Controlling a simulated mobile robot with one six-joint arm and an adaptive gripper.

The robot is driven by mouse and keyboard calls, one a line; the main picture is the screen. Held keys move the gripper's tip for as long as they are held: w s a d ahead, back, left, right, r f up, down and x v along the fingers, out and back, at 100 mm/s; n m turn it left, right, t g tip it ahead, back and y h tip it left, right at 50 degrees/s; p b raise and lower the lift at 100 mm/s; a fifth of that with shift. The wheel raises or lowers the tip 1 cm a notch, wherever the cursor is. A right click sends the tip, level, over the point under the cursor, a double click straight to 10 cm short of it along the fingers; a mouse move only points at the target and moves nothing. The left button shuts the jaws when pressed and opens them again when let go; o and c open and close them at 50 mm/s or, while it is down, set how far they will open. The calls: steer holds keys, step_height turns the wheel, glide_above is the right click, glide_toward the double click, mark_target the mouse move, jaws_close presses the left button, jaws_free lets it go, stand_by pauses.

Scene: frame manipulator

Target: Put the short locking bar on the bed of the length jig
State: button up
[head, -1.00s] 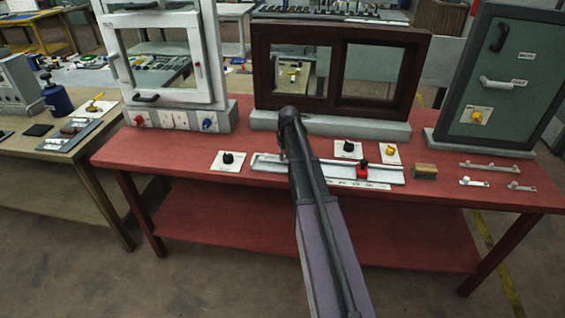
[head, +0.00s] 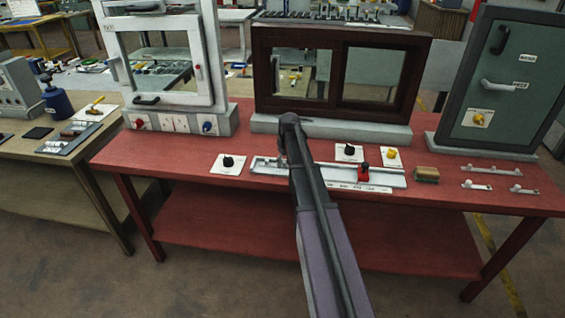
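The length jig (head: 390,180) is a long pale rail on the red bench, with a red block (head: 363,172) toward its right end. My arm crosses in front of its left-middle part. My gripper (head: 281,158) is at the jig's left part, mostly hidden by my own arm. I cannot tell whether its fingers are open or shut, or whether they hold anything. Small pale bars with round knobs lie at the bench's right end: a longer one at the back (head: 492,170), and shorter pieces in front (head: 476,187). Which one is the short locking bar is too small to tell.
A tan block (head: 426,174) lies right of the jig. Plates with a black knob (head: 348,151) and a yellow knob (head: 391,155) stand behind it; another black-knob plate (head: 228,163) is left. A brown window frame (head: 340,70) and green cabinet (head: 490,85) stand behind.

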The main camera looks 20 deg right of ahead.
steer(key=shift+r, duration=0.15)
step_height(320, 180, up, 12)
steer(key=s+p, duration=0.1)
steer(key=p, duration=1.1)
steer(key=shift+s+d, duration=0.15)
steer(key=shift+s, duration=0.2)
stand_by(0.5)
steer(key=s+a+m+g, duration=0.1)
steer(key=s+a+m, duration=0.1)
steer(key=s+a, duration=2.2)
steer(key=shift+s+f+g, duration=0.15)
steer(key=shift+f+g, duration=0.05)
steer(key=shift+g, duration=0.2)
